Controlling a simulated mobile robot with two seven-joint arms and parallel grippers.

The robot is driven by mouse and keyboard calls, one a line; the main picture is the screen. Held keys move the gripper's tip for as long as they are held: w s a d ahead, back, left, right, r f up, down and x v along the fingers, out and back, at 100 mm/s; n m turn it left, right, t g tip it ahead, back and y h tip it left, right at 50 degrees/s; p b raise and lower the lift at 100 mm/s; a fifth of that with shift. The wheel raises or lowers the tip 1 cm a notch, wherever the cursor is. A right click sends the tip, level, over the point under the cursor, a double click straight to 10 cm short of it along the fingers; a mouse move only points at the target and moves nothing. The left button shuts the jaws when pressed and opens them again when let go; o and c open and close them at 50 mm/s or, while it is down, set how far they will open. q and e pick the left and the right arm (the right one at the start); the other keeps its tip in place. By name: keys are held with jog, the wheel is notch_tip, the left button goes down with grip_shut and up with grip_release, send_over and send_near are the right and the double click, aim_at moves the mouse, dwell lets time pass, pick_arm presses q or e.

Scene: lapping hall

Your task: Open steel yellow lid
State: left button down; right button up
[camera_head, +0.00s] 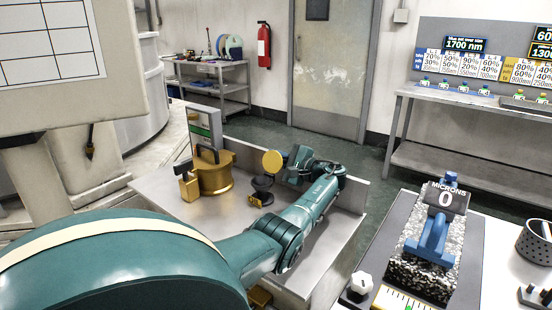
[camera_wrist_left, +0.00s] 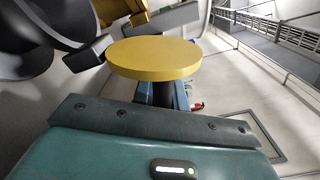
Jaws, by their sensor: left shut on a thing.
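A yellow round lid (camera_head: 272,161) stands nearly on edge above the steel bench, its flat face toward the head camera. Just below it is a dark round stand or pot (camera_head: 262,183); I cannot tell whether they are joined. My left gripper (camera_head: 298,162) is right beside the lid, to its right, on the teal arm. In the left wrist view the lid (camera_wrist_left: 153,57) lies just beyond the gripper body, with a dark stem behind it. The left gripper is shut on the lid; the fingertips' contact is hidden. My right gripper is not in view.
A brass pot (camera_head: 212,175) stands on the bench (camera_head: 169,208) left of the lid, with a grey-green panel (camera_head: 204,128) behind it. A low metal wall edges the bench at the back. At right, a table holds a blue-handled block (camera_head: 432,240).

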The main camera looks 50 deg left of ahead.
pick_arm(q)
jog(key=r+n, duration=0.1)
jog(key=n, duration=0.1)
jog(key=s+n+b, duration=0.1)
jog(key=n, duration=0.1)
jog(key=shift+s+d+r, duration=0.1)
jog(key=shift+d+r, duration=0.1)
jog(key=shift+r, duration=0.2)
jog(key=c, duration=1.5)
grip_release()
jog(key=shift+o, duration=0.2)
jog(key=shift+d, duration=0.15)
jog(key=v, duration=1.3)
